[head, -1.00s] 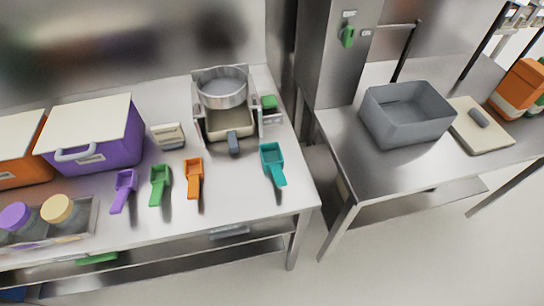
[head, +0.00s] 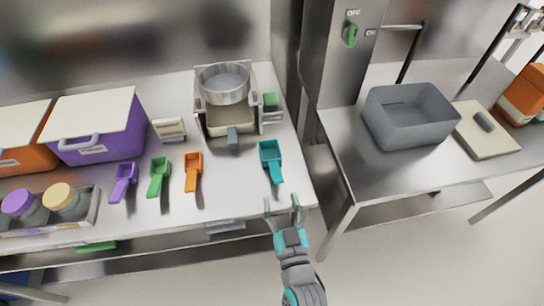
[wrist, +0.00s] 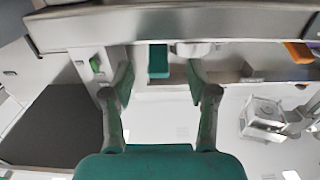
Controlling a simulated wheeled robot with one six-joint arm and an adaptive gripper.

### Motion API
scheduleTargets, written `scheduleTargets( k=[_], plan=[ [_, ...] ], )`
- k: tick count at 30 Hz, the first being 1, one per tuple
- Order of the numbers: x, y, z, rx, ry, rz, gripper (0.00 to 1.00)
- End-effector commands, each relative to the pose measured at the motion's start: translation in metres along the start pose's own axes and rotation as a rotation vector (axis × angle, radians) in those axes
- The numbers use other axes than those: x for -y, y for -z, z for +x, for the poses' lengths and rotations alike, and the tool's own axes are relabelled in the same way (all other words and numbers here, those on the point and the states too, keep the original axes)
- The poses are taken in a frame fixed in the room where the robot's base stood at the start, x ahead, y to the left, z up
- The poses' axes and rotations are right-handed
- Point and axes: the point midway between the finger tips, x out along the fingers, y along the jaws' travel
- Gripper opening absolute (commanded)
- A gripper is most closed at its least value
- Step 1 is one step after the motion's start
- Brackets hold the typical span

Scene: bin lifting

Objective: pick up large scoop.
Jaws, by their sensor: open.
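Several scoops lie on the left steel table. The teal scoop (head: 270,153) is at the right end of the row, its handle toward the front edge, and looks the largest. The orange scoop (head: 193,172), green scoop (head: 159,176) and purple scoop (head: 124,181) lie to its left. My gripper (head: 282,208) is open and empty at the table's front right corner, just in front of the teal scoop's handle and apart from it. In the wrist view, a teal patch (wrist: 158,60) shows between the open fingers; I cannot tell which part of the scoop it is.
A sieve (head: 223,83) sits on a stand behind the scoops. A purple bin (head: 105,145) and a jar tray (head: 84,218) are at the left. A grey bin (head: 407,126) stands on the right table, across a gap.

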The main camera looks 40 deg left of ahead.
Motion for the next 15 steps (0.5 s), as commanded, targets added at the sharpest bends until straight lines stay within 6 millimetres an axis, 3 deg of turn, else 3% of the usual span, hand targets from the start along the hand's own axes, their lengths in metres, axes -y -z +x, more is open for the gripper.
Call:
scheduleTargets(
  k=[6, 15],
  plan=[
    [0.0, 0.001, 0.031, -0.001, 0.0, 0.001, 0.58],
    [-0.001, 0.002, 0.051, -0.002, -0.002, 0.0, 0.58]
  ],
)
